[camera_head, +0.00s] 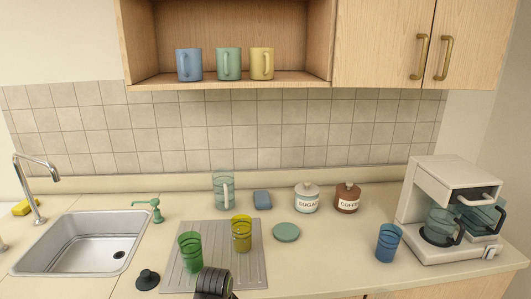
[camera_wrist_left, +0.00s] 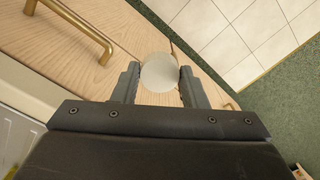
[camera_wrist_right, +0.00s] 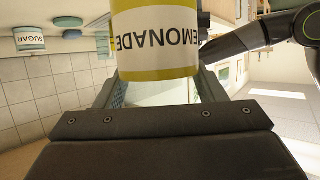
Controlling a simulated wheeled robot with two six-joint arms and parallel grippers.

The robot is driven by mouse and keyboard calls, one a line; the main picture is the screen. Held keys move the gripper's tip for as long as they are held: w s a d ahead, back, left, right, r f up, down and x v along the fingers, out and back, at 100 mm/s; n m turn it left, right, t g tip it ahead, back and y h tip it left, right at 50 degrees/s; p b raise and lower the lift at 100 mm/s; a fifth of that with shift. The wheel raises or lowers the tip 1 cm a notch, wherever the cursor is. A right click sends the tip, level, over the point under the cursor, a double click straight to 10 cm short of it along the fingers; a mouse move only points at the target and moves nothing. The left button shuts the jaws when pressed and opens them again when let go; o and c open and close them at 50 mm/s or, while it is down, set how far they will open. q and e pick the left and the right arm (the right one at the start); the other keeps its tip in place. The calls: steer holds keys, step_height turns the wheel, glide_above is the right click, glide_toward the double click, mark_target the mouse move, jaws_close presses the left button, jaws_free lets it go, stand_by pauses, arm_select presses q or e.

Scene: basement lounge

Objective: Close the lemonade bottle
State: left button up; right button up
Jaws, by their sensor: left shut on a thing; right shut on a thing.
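The lemonade bottle (camera_wrist_right: 155,45) shows in the right wrist view with a yellow and white label, its lettering upside down in the picture. My right gripper (camera_wrist_right: 155,88) is shut on it, with pale glass between the fingers. In the left wrist view my left gripper (camera_wrist_left: 159,84) is shut on a round whitish disc (camera_wrist_left: 159,72) that looks like a cap. The bottle's mouth is not visible.
The counter holds a sink (camera_head: 80,243), a green glass (camera_head: 190,252), a yellow glass (camera_head: 241,234), a blue glass (camera_head: 388,243), a sugar jar (camera_head: 306,200), a coffee jar (camera_head: 347,198) and a coffee machine (camera_head: 450,195). A black stopper (camera_head: 147,279) lies near the front.

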steer(key=shift+s+d+r, duration=0.1)
steer(key=shift+s+d, duration=0.05)
steer(key=shift+s, duration=0.1)
steer(key=w+a+f+n+g+y, duration=0.2)
steer(key=a+n+g, duration=0.6)
steer(key=a, duration=0.7)
steer(key=shift+g, duration=0.4)
steer(key=shift+d, duration=0.15)
steer(key=shift+s+d+r+m+t+h, duration=0.35)
steer(key=shift+d+m+t, duration=1.1)
steer(key=shift+d, duration=1)
steer(key=shift+s+d+r+m+t+h, duration=0.35)
steer(key=shift+d+m+t, duration=1.05)
steer(key=shift+d, duration=1)
steer(key=shift+s+d+r+m+t+h, duration=0.35)
steer(key=shift+d+m+t, duration=1.05)
steer(key=shift+d, duration=1.05)
steer(key=shift+w+n+t, duration=0.1)
steer(key=shift+n+t, duration=0.15)
